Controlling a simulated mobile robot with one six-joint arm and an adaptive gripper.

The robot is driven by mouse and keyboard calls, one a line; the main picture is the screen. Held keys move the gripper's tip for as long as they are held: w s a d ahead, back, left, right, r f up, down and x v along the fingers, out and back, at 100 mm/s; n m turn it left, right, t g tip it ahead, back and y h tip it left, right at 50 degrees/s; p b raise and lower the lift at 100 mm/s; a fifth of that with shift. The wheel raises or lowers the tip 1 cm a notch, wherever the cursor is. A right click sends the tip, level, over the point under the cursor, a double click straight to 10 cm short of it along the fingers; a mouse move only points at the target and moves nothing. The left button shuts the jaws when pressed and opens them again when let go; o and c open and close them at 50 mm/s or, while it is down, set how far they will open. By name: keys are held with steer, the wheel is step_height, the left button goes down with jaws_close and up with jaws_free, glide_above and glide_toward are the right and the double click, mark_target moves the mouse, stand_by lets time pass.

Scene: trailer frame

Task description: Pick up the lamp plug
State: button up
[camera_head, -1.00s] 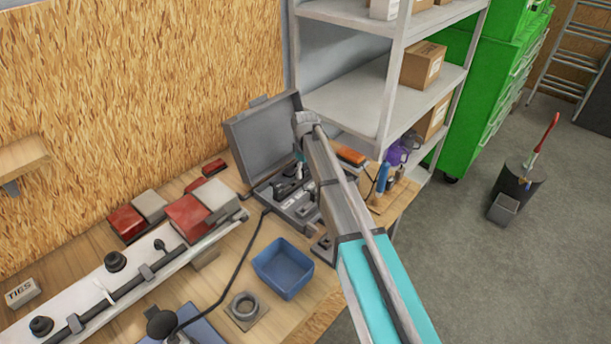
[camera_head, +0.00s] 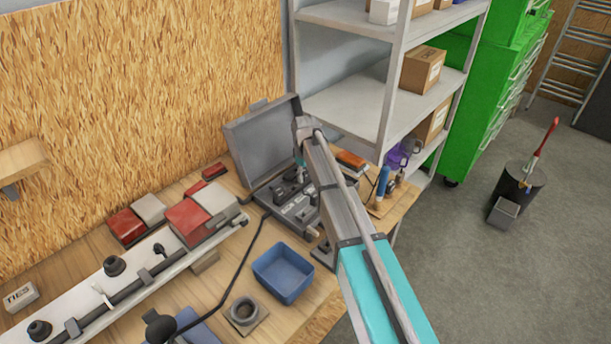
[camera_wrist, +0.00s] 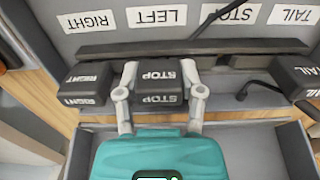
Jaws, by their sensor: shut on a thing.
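In the wrist view, a dark plug marked STOP (camera_wrist: 158,73) sits between the two pale fingers of my gripper (camera_wrist: 159,93), which is shut on it. A dark plug marked RIGHT (camera_wrist: 84,84) is to its left, and one marked TAIL (camera_wrist: 296,76) is to its right, near a black cable. Neither is in my gripper. In the head view, the open grey case (camera_head: 262,142) stands at the back of the bench, with my arm reaching over it. My fingertips and the held plug cannot be made out there.
The wrist view shows a grey panel (camera_wrist: 225,33) with labels RIGHT, LEFT, STOP and TAIL. On the bench are a blue bin (camera_head: 283,272), red and grey boxes (camera_head: 187,219), and a long white bar (camera_head: 75,308). Shelving (camera_head: 345,105) stands behind my arm.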

steer(key=shift+r, duration=0.2)
steer(key=shift+r+p, duration=0.75)
steer(key=shift+p, duration=0.15)
steer(key=s+d+r+p, duration=0.3)
steer(key=s+r+p, duration=0.8)
steer(key=s, duration=0.2)
steer(key=shift+s+d, duration=0.2)
steer(key=shift+s, duration=0.1)
steer(key=shift+w+a, duration=0.1)
steer(key=w+a+f+b, duration=0.5)
steer(key=w+a, duration=0.2)
steer(key=w, duration=0.1)
steer(key=shift+w, duration=0.35)
stand_by(0.7)
steer(key=shift+f, duration=0.1)
steer(key=shift+f+b, duration=1.7)
steer(key=shift+b, duration=0.1)
